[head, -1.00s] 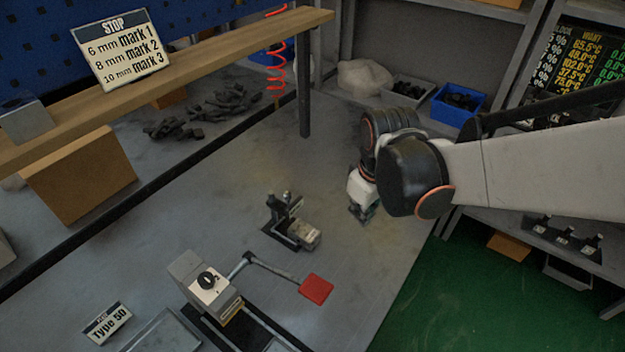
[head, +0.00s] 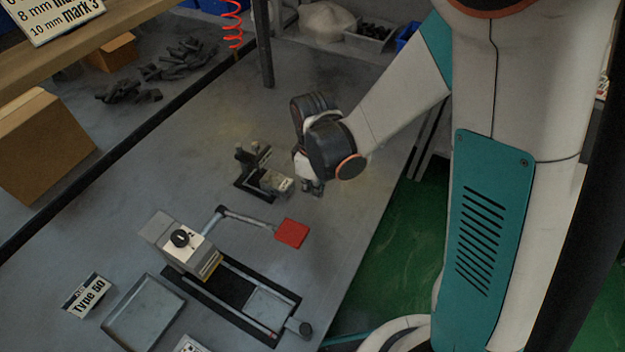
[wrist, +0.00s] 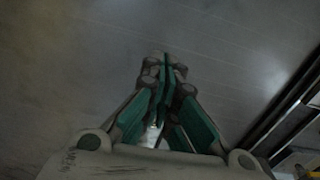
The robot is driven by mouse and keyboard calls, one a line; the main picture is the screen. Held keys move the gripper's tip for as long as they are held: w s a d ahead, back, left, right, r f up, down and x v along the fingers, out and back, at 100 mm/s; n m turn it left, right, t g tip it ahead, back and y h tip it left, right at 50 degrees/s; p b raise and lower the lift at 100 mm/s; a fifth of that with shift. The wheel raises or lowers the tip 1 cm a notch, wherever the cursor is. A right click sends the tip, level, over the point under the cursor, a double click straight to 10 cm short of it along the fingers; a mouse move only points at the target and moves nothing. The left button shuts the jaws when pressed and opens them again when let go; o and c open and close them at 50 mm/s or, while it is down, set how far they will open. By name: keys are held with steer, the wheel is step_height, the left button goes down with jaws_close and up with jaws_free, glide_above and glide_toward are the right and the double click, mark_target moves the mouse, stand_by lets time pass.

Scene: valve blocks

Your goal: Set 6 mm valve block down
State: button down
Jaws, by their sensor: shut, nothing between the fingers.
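My gripper (head: 318,190) hangs low over the grey bench (head: 215,135), just right of a small black stand (head: 243,184) with an upright post. In the wrist view my gripper (wrist: 165,62) has its teal-padded fingers together, with nothing visible between the tips. A small pale block (head: 284,184) sits at the right end of the stand, apart from the fingers. I cannot tell whether it is the 6 mm valve block.
A larger fixture (head: 183,240) with a dial, a black rail base and an arm ending in a red paddle (head: 291,233) stands nearer. Green floor (head: 410,225) lies beyond the bench's right edge.

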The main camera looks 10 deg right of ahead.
mark_target(282, 182)
steer(key=f, duration=0.1)
steer(key=f+b, duration=0.1)
steer(key=shift+w+a+f, duration=0.2)
steer(key=shift+a+f, duration=0.15)
steer(key=shift+f, duration=0.05)
steer(key=shift+w+a+r, duration=0.1)
steer(key=shift+w+a, duration=0.55)
steer(key=shift+a, duration=0.25)
steer(key=shift+w+a+r+b, duration=0.1)
steer(key=shift+w+a+b, duration=0.2)
steer(key=shift+a+b, duration=0.1)
steer(key=w+a, duration=0.1)
steer(key=a, duration=0.1)
steer(key=w+a, duration=0.2)
steer(key=shift+a, duration=0.2)
steer(key=shift+d, duration=0.1)
